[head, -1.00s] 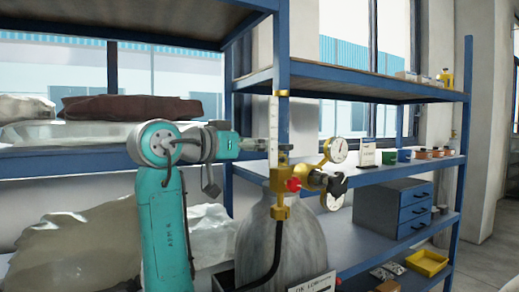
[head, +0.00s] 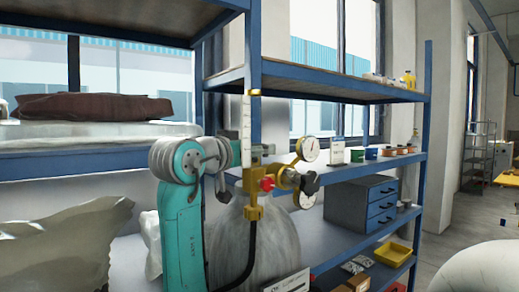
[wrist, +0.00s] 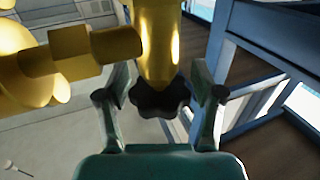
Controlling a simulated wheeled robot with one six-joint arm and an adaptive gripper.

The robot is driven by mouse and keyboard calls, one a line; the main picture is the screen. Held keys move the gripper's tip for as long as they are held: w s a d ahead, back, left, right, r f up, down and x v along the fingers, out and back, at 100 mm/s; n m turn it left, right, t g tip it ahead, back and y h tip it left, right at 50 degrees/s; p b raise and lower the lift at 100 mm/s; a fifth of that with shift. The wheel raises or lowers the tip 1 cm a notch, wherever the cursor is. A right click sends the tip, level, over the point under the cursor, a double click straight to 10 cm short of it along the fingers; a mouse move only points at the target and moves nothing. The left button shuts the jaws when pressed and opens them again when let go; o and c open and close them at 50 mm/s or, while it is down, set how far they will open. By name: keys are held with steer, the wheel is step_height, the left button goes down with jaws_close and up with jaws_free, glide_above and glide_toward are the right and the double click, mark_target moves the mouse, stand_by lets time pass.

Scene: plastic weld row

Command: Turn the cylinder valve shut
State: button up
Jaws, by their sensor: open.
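The grey gas cylinder (head: 275,240) stands upright in front of the shelf, with brass valve fittings (head: 254,207) on top. In the wrist view a dark lobed knob (wrist: 160,98) at the end of a brass stem (wrist: 158,40) lies between the fingers of my gripper (wrist: 160,82). The fingers are open, with a gap on each side.
Two round gauges (head: 310,149) stick out right of the valve. A black hose (head: 249,255) hangs down the cylinder's front. Blue-framed shelving (head: 345,180) stands close behind, bearing a drawer unit (head: 362,208) and a yellow tray (head: 392,255). Open floor (head: 470,222) shows at right.

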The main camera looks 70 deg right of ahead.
steer(key=shift+x, duration=0.9)
steer(key=c, duration=1)
steer(key=shift+o, duration=0.2)
